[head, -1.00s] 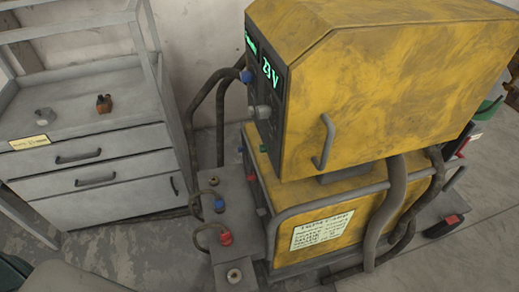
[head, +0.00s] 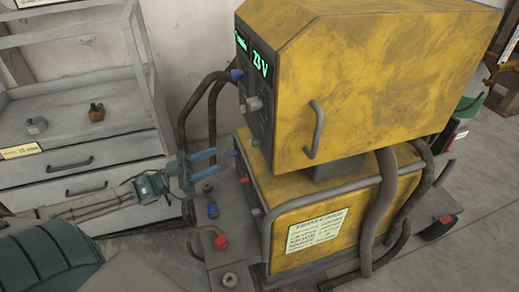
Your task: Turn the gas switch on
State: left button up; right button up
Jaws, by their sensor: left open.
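A yellow machine (head: 390,95) with a lit "23 V" display (head: 260,63) stands right of centre in the head view. Its dark front panel faces left and carries a grey knob (head: 254,103), a blue plug (head: 237,75) and a small green part (head: 255,142). I cannot tell which part is the gas switch. My left gripper (head: 215,163) is open and empty. Its blue-grey fingers point right, toward the machine's lower front, and appear apart from it. My right gripper is not in view.
A grey ledge below the front holds a blue fitting (head: 212,209), a red fitting (head: 220,242) and hoses. A grey drawer cabinet (head: 90,155) stands at left, with a small brown item (head: 96,112) on top. A grey tube rail (head: 330,197) guards the machine's base.

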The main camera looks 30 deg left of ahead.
aim_at(257, 142)
pick_arm(q)
jog(key=b+x, duration=0.2)
jog(key=x, duration=0.9)
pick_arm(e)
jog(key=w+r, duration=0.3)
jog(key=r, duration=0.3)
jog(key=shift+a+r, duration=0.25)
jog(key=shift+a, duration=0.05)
pick_arm(q)
jog(key=shift+s+r, duration=0.1)
grip_shut()
